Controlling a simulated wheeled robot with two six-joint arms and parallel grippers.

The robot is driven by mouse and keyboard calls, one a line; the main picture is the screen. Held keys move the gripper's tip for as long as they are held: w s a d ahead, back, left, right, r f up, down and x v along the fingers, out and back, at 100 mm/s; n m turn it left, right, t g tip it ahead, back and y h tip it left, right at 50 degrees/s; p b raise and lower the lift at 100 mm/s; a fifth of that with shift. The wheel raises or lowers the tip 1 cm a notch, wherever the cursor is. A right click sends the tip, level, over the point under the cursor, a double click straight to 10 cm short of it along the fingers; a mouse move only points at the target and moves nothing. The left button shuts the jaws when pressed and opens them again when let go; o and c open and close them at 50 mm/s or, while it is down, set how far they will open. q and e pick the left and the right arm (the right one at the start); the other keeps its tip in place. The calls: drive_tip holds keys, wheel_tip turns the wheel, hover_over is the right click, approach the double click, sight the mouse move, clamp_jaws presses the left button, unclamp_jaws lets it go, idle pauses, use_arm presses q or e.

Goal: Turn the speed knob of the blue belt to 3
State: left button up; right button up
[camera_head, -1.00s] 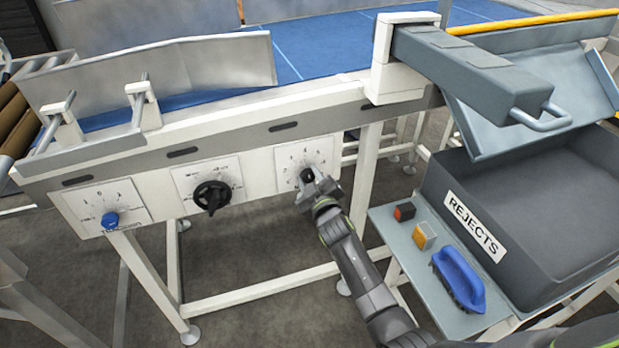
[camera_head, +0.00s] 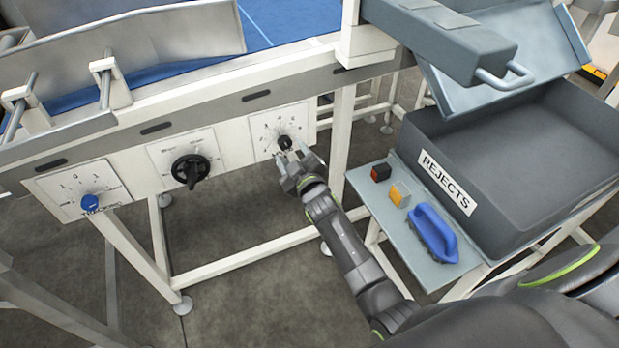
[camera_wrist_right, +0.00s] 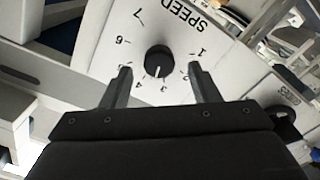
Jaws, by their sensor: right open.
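The speed knob (camera_head: 284,142) is a small black knob on a white dial plate, the rightmost of three on the frame of the blue belt (camera_head: 290,18). In the right wrist view the knob (camera_wrist_right: 159,61) sits under the word SPEED. Its white mark points down in the picture, around 3 to 4; the exact value is hard to read. My right gripper (camera_head: 290,158) is open, just below and in front of the knob. In the wrist view its fingers (camera_wrist_right: 160,72) stand on either side of the knob with gaps, not touching it. My left gripper is out of view.
A black knob (camera_head: 191,171) and a blue knob (camera_head: 90,203) are on plates to the left. Right of my arm, a shelf (camera_head: 403,243) holds a blue-handled brush (camera_head: 434,232) and two small blocks, beside the grey REJECTS bin (camera_head: 420,135).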

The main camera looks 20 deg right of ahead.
drive_tip(key=s+p, duration=0.5)
drive_tip(key=s, duration=0.8)
drive_tip(key=shift+s+d+p, duration=0.25)
drive_tip(key=shift+s+p, duration=0.05)
drive_tip(key=shift+p, duration=0.1)
